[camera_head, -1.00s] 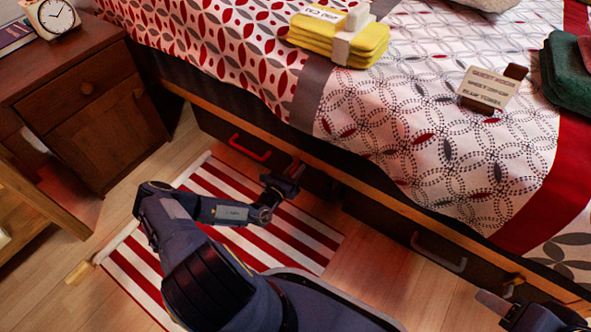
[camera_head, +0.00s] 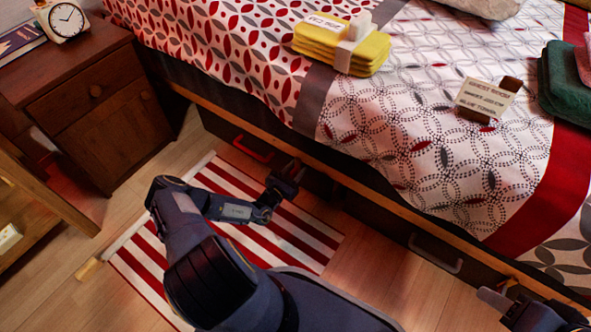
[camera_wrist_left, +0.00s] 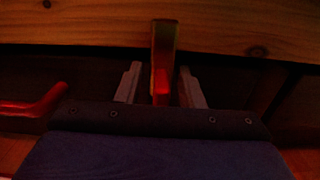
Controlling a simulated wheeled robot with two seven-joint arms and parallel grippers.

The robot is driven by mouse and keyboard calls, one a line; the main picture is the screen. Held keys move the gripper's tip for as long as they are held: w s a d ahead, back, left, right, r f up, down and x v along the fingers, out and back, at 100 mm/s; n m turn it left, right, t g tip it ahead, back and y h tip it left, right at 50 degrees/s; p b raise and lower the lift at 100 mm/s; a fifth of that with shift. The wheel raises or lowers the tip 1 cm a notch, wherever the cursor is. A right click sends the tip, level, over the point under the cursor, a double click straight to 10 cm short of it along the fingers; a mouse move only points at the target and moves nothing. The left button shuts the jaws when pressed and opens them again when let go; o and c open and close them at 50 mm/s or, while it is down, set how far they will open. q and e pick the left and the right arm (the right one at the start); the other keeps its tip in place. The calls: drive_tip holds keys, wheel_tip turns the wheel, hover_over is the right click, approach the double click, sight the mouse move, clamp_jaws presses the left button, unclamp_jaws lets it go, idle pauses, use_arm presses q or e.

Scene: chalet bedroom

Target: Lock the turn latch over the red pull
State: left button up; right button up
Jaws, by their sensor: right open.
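The red pull (camera_head: 253,150) is on the dark drawer front under the bed, left of my left gripper. It also shows at the left of the left wrist view (camera_wrist_left: 35,104). In that view the turn latch (camera_wrist_left: 164,55) is a narrow upright piece on the wooden rail, its lower end glowing red. My left gripper (camera_wrist_left: 162,88) is open, one finger on each side of the latch, with narrow gaps visible. In the head view my left gripper (camera_head: 289,174) is close to the bed rail and hides the latch. My right gripper (camera_head: 496,300) is open at the lower right.
A grey pull (camera_head: 435,254) is on another drawer front to the right. A red-striped rug (camera_head: 225,182) lies beneath my left arm. A nightstand (camera_head: 95,105) stands at the left. Yellow towels (camera_head: 340,48) and a sign (camera_head: 486,98) are on the bed.

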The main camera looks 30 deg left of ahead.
sight(291, 176)
use_arm(q)
drive_tip(key=s+p, duration=0.1)
drive_tip(key=s, duration=0.1)
drive_tip(key=s+p, duration=0.1)
drive_tip(key=s, duration=0.4)
drive_tip(key=shift+s+a+p, duration=0.25)
drive_tip(key=shift+s+p, duration=0.15)
